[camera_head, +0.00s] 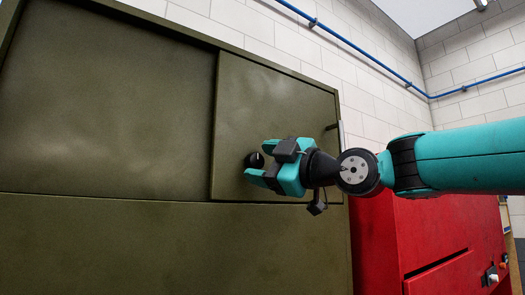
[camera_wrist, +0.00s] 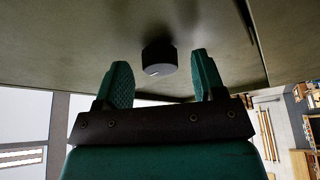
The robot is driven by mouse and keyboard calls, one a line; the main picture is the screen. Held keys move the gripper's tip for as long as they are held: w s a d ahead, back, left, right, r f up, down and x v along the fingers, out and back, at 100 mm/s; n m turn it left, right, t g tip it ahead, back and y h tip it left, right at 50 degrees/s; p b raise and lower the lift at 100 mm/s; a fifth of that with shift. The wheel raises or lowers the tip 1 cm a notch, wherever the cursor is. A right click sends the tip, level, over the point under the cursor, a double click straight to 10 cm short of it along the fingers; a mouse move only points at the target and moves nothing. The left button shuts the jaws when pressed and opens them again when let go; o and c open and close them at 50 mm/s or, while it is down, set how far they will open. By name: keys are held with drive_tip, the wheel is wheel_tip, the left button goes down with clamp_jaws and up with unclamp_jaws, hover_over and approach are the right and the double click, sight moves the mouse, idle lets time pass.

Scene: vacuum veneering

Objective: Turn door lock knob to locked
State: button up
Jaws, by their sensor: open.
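The door lock knob (camera_wrist: 159,58) is a short dark round knob with a small pale mark, on the olive green door (camera_head: 278,105). In the wrist view it stands just beyond and between my two open fingertips (camera_wrist: 162,82), with gaps on both sides. In the head view the knob (camera_head: 254,160) shows at the left of my gripper (camera_head: 262,172), partly hidden by the fingers. My gripper is open and empty, close to the door face. Whether the fingers overlap the knob in depth is hard to tell.
The olive cabinet (camera_head: 110,100) fills the left of the head view. A door handle (camera_head: 340,134) is at the door's right edge. A red cabinet (camera_head: 395,240) stands below my arm. A blue pipe (camera_head: 355,45) runs along the white block wall.

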drive_tip(key=shift+w+a+r, duration=0.1)
drive_tip(key=shift+w+a, duration=0.05)
drive_tip(key=shift+a, duration=0.1)
drive_tip(key=c, duration=0.9)
